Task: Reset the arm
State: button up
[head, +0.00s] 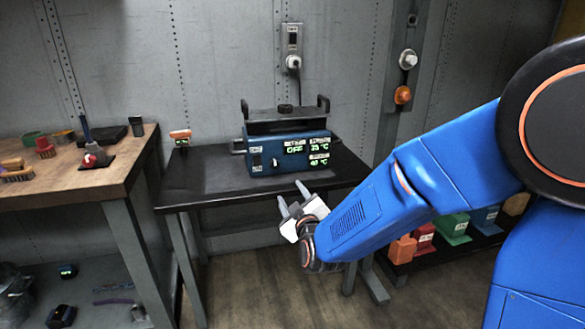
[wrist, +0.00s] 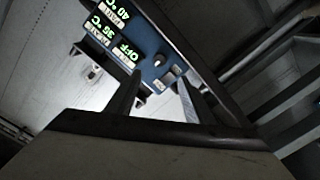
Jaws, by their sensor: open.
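My blue arm reaches in from the right in the head view. My gripper (head: 291,198) is at its end, in front of the black table's front edge, with its two fingers apart and nothing between them. A blue device (head: 262,160) with green displays stands on the black table (head: 205,187) behind my gripper, apart from it. One display reads OFF, others 35 °C and 40 °C. In the wrist view the device's front panel (wrist: 150,45) shows at a tilt beyond the fingers of my gripper (wrist: 160,98).
A wooden workbench (head: 60,185) with brushes and tools stands at the left. An orange-topped item (head: 180,136) sits at the black table's back left. Several coloured bins (head: 453,226) stand low at the right, behind my arm. A plug (head: 293,62) is in the wall outlet.

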jog(key=s+d+r+m+g, duration=0.2)
jog(key=s+d+m+g, duration=0.15)
jog(key=d, duration=0.55)
jog(key=s+d+f+m+g+h, duration=0.1)
jog(key=s+d+m+g, duration=0.1)
jog(key=s+d, duration=0.5)
jog(key=s+d+f+m+g+h, duration=0.1)
jog(key=s+d, duration=0.6)
jog(key=s, duration=0.7)
jog(key=s+d+f+m+g+h, duration=0.1)
jog(key=s+d+m+g+h, duration=0.1)
jog(key=s+d+m+g, duration=0.2)
jog(key=s+d+g, duration=0.1)
jog(key=s+d, duration=0.2)
jog(key=s, duration=0.3)
jog(key=shift+s+d+g+h, duration=0.3)
jog(key=shift+s+g+h, duration=0.05)
jog(key=shift+h, duration=0.05)
